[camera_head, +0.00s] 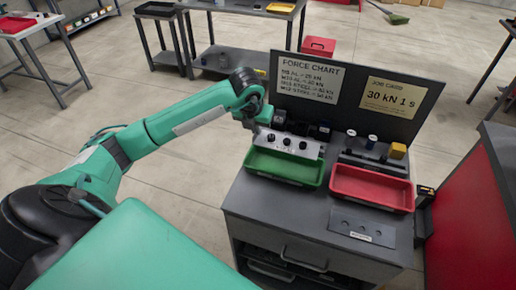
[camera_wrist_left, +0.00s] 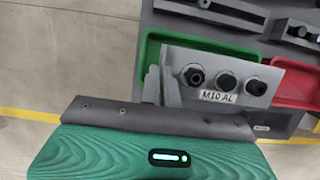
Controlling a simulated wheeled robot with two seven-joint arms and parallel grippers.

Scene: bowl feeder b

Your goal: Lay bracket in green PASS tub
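The bracket (camera_head: 288,146) is a light grey plate with three dark bolts in a row. In the left wrist view the bracket (camera_wrist_left: 221,97) carries the label M10 AL. My left gripper (camera_head: 258,127) is at its left end and appears shut on it; the fingers (camera_wrist_left: 166,82) show only partly. The bracket is over the back part of the green tub (camera_head: 285,168), and its exact height above the tub is hard to tell. The tub's visible floor is empty. In the wrist view the bracket hides much of the green tub (camera_wrist_left: 148,52). My right gripper is not in view.
A red tub (camera_head: 372,188) stands right of the green one on the grey cabinet. A dark back panel (camera_head: 352,80) with two signs rises behind. A grey fixture (camera_head: 374,160) with cylinders and a yellow block stands behind the red tub. A labelled plate (camera_head: 362,227) lies in front.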

